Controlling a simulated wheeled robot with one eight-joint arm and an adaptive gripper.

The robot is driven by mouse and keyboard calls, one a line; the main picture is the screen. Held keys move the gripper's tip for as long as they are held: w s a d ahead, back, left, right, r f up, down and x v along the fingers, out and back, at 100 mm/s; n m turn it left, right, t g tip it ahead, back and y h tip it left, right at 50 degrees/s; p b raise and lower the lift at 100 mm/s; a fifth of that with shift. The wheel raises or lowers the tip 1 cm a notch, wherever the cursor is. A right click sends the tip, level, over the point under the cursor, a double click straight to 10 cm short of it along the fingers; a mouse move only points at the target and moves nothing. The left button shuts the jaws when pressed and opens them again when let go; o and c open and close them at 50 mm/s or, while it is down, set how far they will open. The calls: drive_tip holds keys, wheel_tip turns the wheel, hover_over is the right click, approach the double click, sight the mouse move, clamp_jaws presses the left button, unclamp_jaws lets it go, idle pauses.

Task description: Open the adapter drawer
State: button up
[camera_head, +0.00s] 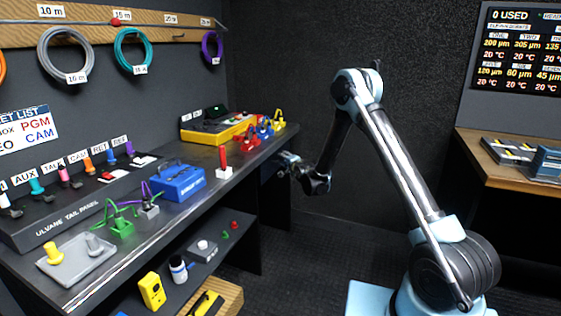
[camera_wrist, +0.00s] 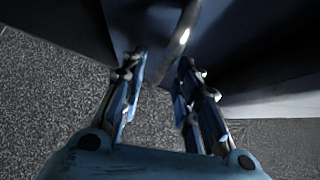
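In the wrist view, a curved, shiny metal bar (camera_wrist: 184,38), apparently a handle, stands against a dark blue-grey front (camera_wrist: 235,40). My gripper (camera_wrist: 163,68) has its two fingers apart, one on each side of the bar's line. The bar runs down between them, closer to the right finger; I cannot tell whether it touches. In the head view, my gripper (camera_head: 286,162) is at the front edge of the dark bench, near its far right end. The drawer's front cannot be made out there, and its label does not show.
The bench top (camera_head: 190,205) carries a blue box (camera_head: 178,183), a red-handled white block (camera_head: 224,165) and a yellow case (camera_head: 217,131). A lower shelf holds small items. A wooden desk (camera_head: 510,175) stands at right. Dark carpet (camera_head: 325,240) is clear between.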

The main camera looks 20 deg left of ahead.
drive_tip(key=shift+w+a, duration=0.15)
drive_tip(key=shift+a, duration=0.25)
drive_tip(key=shift+c, duration=0.4)
clamp_jaws()
